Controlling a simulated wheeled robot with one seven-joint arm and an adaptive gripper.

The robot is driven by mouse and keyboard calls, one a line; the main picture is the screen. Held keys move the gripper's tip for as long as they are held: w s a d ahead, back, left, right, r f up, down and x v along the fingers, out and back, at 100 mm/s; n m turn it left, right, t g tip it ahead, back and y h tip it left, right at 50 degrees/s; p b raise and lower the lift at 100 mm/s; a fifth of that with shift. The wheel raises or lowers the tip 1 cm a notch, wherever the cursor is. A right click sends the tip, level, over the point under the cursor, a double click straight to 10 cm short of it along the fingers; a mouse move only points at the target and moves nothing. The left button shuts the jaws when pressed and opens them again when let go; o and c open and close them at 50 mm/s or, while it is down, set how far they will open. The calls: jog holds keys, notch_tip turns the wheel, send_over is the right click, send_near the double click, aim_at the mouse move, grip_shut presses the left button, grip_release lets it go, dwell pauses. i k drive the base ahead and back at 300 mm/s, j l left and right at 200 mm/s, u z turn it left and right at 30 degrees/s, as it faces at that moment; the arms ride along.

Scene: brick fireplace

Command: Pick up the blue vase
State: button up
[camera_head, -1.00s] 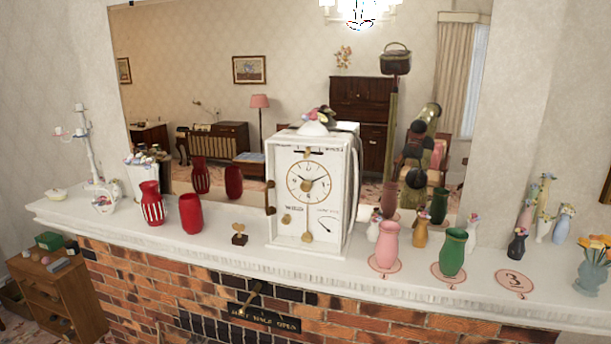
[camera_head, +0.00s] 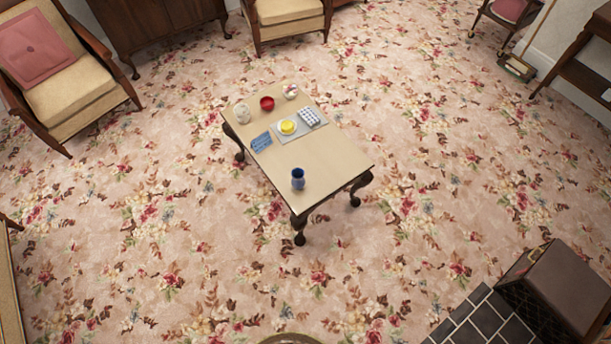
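A small blue vase (camera_head: 298,179) stands upright near the front end of a low cream-topped table (camera_head: 320,158) with dark curved legs. The table is near the middle of the view, on the carpet. No part of my gripper shows, so whether it is open or shut is not visible.
On the table are a red bowl (camera_head: 267,103), a blue card (camera_head: 261,141) and a grey tray (camera_head: 278,134) with a yellow item. Flowered carpet (camera_head: 430,215) lies open around the table. An armchair (camera_head: 60,75) stands back left; a dark box (camera_head: 560,290) stands front right.

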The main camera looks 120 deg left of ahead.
aim_at(298, 181)
jog(key=u, duration=3.95)
jog(key=i+l+u, duration=0.15)
jog(key=u, duration=0.45)
